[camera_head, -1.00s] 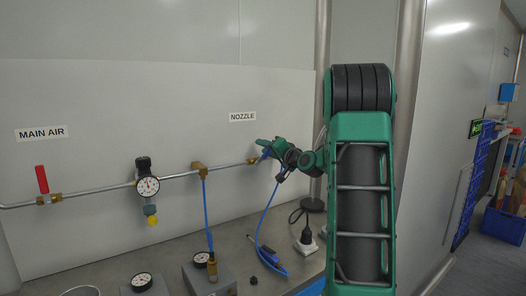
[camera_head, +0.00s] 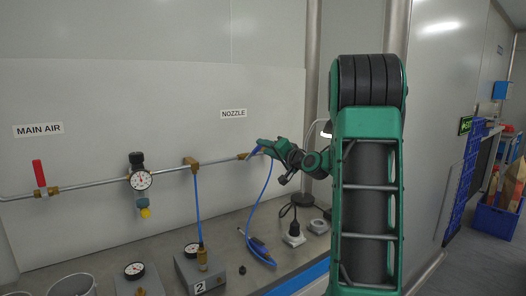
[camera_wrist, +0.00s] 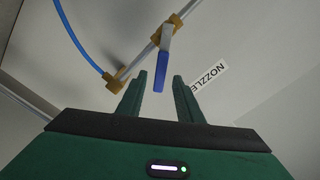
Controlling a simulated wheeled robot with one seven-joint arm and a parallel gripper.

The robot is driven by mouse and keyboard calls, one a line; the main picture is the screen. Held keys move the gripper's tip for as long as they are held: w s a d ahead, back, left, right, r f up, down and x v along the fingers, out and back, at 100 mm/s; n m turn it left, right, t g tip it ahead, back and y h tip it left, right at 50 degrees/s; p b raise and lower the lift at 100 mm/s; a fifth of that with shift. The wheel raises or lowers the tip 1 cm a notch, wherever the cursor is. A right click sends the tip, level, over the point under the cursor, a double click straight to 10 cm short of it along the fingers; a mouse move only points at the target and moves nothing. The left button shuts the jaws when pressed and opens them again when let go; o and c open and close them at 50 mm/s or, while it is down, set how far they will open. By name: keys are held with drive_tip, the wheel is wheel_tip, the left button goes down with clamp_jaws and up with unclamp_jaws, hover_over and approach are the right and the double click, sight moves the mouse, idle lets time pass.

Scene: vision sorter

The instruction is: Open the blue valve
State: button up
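The blue valve is on the thin pipe under the NOZZLE sign, at the right end of the line. Its blue handle (camera_wrist: 161,72) shows in the wrist view, angled away from the pipe, with its brass body (camera_wrist: 173,20) beyond. In the head view the blue handle (camera_head: 255,150) is small and partly hidden by my gripper (camera_head: 262,146). In the wrist view my gripper (camera_wrist: 160,78) is open, with the handle's free end between its two fingers in the picture. A gap shows on each side of the handle. I cannot tell how deep it sits between them.
A red-handled valve (camera_head: 39,174) stands upright under the MAIN AIR sign (camera_head: 38,130). A pressure gauge (camera_head: 140,180) and a blue hose (camera_head: 197,210) are on the pipe. The bench (camera_head: 235,272) below holds gauges, a numbered box (camera_head: 200,275) and a blue-hosed nozzle (camera_head: 260,248).

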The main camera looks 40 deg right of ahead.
drive_tip(key=c, duration=0.6)
drive_tip(key=s+a+r+n, duration=0.1)
drive_tip(key=n, duration=0.1)
drive_tip(key=s+a+r+n+g, duration=0.1)
drive_tip(key=n, duration=0.2)
drive_tip(key=s+a+r+n, duration=0.1)
drive_tip(key=a+n, duration=0.1)
drive_tip(key=n, duration=0.1)
drive_tip(key=shift+r+h, duration=0.3)
clamp_jaws()
drive_tip(key=s+a+r+n+g+h, duration=0.1)
drive_tip(key=s+a+r+n+g, duration=0.1)
drive_tip(key=s+r+n, duration=0.45)
drive_tip(key=w+d+f+n, duration=0.2)
drive_tip(key=w+d+f, duration=0.2)
drive_tip(key=w+f, duration=0.3)
drive_tip(key=shift+a+x, duration=0.35)
drive_tip(key=shift+x, duration=1.55)
